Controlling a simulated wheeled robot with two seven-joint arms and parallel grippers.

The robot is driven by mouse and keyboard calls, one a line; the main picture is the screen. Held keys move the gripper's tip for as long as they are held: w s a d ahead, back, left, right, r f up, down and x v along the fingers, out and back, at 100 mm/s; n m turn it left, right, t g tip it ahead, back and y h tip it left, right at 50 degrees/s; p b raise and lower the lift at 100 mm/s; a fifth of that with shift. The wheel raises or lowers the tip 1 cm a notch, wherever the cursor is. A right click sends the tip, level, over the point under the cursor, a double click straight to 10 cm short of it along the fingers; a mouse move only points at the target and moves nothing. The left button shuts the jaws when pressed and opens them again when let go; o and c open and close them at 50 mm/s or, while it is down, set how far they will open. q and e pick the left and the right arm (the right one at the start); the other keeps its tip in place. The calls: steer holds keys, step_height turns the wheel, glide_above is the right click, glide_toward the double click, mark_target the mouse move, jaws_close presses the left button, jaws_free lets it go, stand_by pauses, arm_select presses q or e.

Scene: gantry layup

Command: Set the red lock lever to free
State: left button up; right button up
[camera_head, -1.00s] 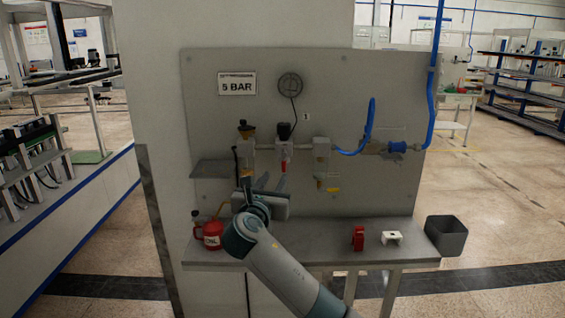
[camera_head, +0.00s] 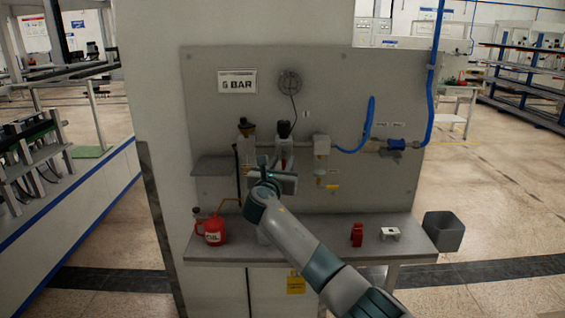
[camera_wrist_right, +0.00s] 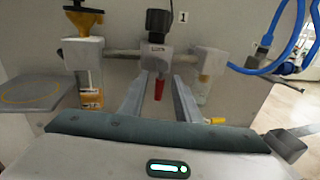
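The red lever (camera_wrist_right: 159,88) hangs downward below the black-topped unit (camera_wrist_right: 157,35) marked "LOCK" on the pipe. In the right wrist view it shows between the two finger tips of my right gripper (camera_wrist_right: 160,88), with a gap on each side. In the head view my right gripper (camera_head: 273,165) is raised in front of the same black-topped unit (camera_head: 284,130) and mostly hides the lever. The gripper is open and does not appear to touch the lever. How deep the lever sits between the fingers cannot be told. My left gripper is not in view.
A yellow-topped unit (camera_wrist_right: 84,60) stands left of the lever and a clear bowl unit (camera_wrist_right: 207,75) right. A grey shelf (camera_wrist_right: 30,92) juts out at left. The bench (camera_head: 300,240) below holds a red can (camera_head: 214,229), a red piece (camera_head: 357,234) and a white bracket (camera_head: 390,233).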

jaws_close()
steer(key=shift+a+m, duration=0.1)
steer(key=shift+m, duration=0.3)
steer(key=m, duration=0.2)
steer(key=a+m+g+p, duration=0.1)
steer(key=m, duration=0.1)
steer(key=r+m+y, duration=0.1)
steer(key=m, duration=0.2)
steer(key=shift+a+g+p, duration=0.15)
steer(key=shift+g+p, duration=0.15)
steer(key=shift+p, duration=0.05)
steer(key=m, duration=0.1)
steer(key=r+m+y+p, duration=0.1)
steer(key=m, duration=0.1)
steer(key=shift+a+m, duration=0.15)
steer(key=shift+m, duration=0.15)
steer(key=shift+r+m+g+y, duration=0.25)
steer(key=shift+m+y, duration=0.45)
steer(key=shift+m, duration=0.6)
